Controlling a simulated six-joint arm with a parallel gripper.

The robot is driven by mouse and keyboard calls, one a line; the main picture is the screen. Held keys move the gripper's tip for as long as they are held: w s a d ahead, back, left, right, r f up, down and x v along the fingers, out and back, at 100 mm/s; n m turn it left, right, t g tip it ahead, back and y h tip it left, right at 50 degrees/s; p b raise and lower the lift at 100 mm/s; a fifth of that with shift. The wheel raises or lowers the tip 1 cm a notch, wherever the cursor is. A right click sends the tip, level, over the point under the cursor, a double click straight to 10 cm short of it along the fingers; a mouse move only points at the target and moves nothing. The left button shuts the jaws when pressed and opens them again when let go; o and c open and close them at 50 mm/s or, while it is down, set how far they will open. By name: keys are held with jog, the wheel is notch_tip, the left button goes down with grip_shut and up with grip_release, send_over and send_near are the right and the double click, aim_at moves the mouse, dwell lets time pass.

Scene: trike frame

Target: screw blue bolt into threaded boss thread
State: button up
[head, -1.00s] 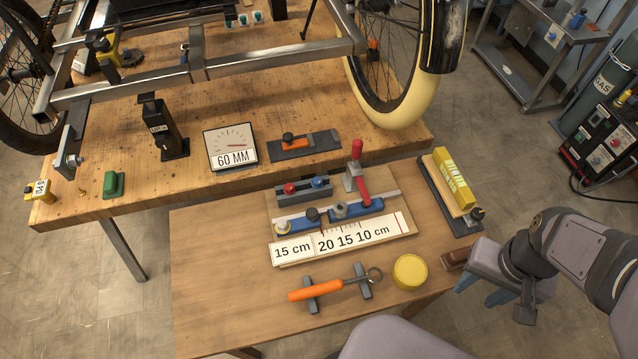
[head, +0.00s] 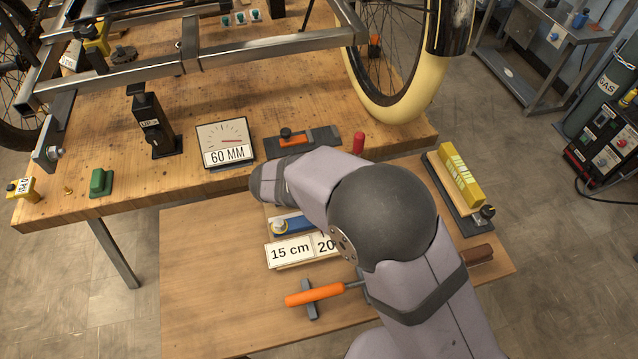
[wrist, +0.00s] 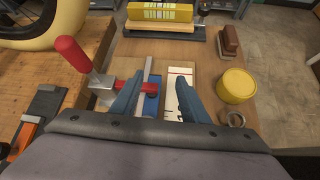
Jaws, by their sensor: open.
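My gripper (wrist: 160,79) shows in the wrist view with its two blue fingers apart and nothing between them. The fingers are over the measuring board, with a blue block (wrist: 151,104) and a white scale strip (wrist: 173,82) below. In the head view my arm covers the gripper and much of the board. I cannot pick out the blue bolt or the threaded boss for certain. Several small blue-green pieces (head: 240,17) lie at the back of the workbench. A silver bolt-like part (head: 55,152) sits on the trike frame's left plate (head: 46,142).
A red-handled clamp (wrist: 72,55) stands close left of my gripper. A yellow tin (wrist: 237,85) is to its right. An orange-handled tool (head: 315,294) lies on a rest. A yellow-topped block (head: 461,174) is at right. The small table's left part (head: 205,280) is clear.

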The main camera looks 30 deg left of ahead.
jog(key=s+a+n+t+y, duration=0.1)
jog(key=s+a+n, duration=0.1)
jog(key=a, duration=0.3)
jog(key=s+a+f+n+t+y+b, duration=0.1)
jog(key=s+a+n+t, duration=0.1)
jog(key=a, duration=0.3)
jog(key=s+a+n+t+y, duration=0.2)
jog(key=s+a+n, duration=0.1)
jog(key=a, duration=0.2)
jog(key=shift+s+a+f, duration=0.2)
jog(key=shift+s+f, duration=0.1)
jog(key=shift+s, duration=0.05)
jog(key=shift+p+x, duration=0.4)
jog(key=shift+x, duration=1.15)
jog(key=shift+p+x, duration=0.65)
jog(key=shift+x, duration=1.5)
jog(key=shift+r, duration=0.1)
jog(key=shift+c, duration=0.6)
grip_shut()
